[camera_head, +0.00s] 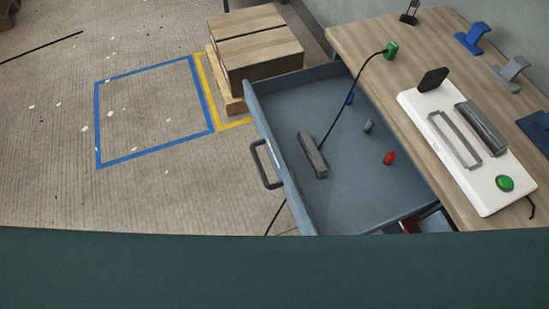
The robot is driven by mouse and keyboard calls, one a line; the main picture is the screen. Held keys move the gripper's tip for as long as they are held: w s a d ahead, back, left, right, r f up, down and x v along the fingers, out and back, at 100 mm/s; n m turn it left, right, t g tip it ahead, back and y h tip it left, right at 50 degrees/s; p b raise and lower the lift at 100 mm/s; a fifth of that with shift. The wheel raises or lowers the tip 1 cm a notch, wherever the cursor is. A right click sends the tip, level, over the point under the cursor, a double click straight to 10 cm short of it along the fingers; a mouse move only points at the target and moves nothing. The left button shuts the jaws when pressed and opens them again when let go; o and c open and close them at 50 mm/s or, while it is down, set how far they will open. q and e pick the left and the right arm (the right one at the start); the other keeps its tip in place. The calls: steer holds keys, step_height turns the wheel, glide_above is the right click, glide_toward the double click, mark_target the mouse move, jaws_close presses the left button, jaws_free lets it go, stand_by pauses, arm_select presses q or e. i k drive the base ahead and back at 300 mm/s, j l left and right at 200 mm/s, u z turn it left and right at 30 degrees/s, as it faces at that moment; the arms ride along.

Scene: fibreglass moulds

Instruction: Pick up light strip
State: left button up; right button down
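A grey bar (312,155) lies in the open grey-blue drawer (345,195), near the drawer's front side. A thin black cable runs from near the bar up to a green block (391,50) on the wooden table. The bar looks most like the light strip, but I cannot be sure. Another dark grey bar (481,128) sits on a white board (488,186) on the table, beside a grey frame-shaped handle (454,139). Neither of my grippers is in view.
The drawer also holds a red piece (389,158), a small grey piece (369,125) and a blue piece (350,98). The board carries a green button (505,183) and a black plate (433,79). A cardboard box (258,50) stands behind the drawer. The blue-taped floor square (150,110) is clear.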

mark_target(320, 167)
steer(key=z, duration=1.5)
steer(key=u, duration=1.1)
steer(key=k+j+u, duration=0.25)
steer(key=k+u, duration=0.2)
steer(key=k+j+u, duration=0.35)
steer(key=u, duration=0.15)
